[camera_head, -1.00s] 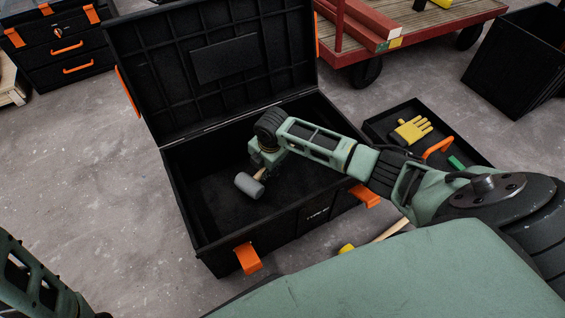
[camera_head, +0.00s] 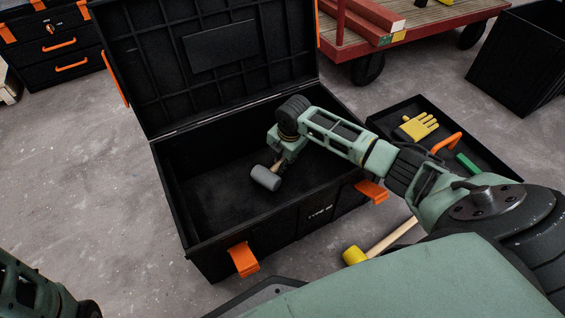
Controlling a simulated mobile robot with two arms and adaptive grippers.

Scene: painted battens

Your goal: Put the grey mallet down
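The grey mallet (camera_head: 266,178) has a grey cylindrical head and a short visible piece of pale handle. It is inside the open black toolbox (camera_head: 218,238), over the dark floor of the box. My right gripper (camera_head: 281,162) reaches down into the box, shut on the mallet's handle; the fingers are small and partly hidden by my wrist. I cannot tell whether the mallet head touches the box floor. My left arm shows at the lower left corner, but its gripper is out of view.
The toolbox lid (camera_head: 215,60) stands open at the back. A black tray (camera_head: 476,136) with a yellow glove (camera_head: 418,127) and a green item (camera_head: 467,164) lies to the right. A yellow-headed mallet (camera_head: 355,256) lies in front of the box. A red cart (camera_head: 345,52) stands behind.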

